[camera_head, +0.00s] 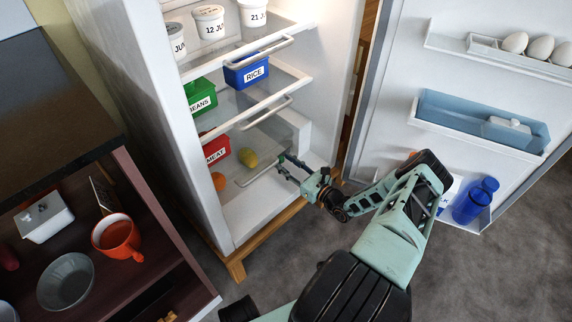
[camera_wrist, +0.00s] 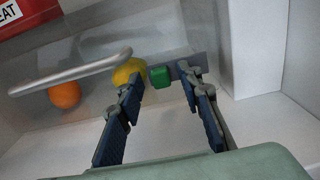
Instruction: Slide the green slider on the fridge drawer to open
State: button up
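The green slider (camera_wrist: 160,77) is a small block at the front of the fridge's lowest drawer, to the right of the drawer's pale bar handle (camera_wrist: 75,72). In the wrist view it lies between and just beyond my fingertips. My gripper (camera_wrist: 160,96) is open, with one finger on each side of the slider's line; I cannot tell whether either finger touches it. In the head view my gripper (camera_head: 290,168) reaches into the lower fridge at the right end of the drawer handle (camera_head: 262,168). The slider is not clear in that view.
A lemon (camera_head: 248,158) and an orange (camera_head: 219,181) lie behind the handle. A red MEAT box (camera_head: 215,150) stands on the left. The open fridge door (camera_head: 395,120) is to the right of my arm. A cabinet (camera_head: 95,170) with dishes stands on the left.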

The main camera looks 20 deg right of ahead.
grip_shut()
dwell(0.3)
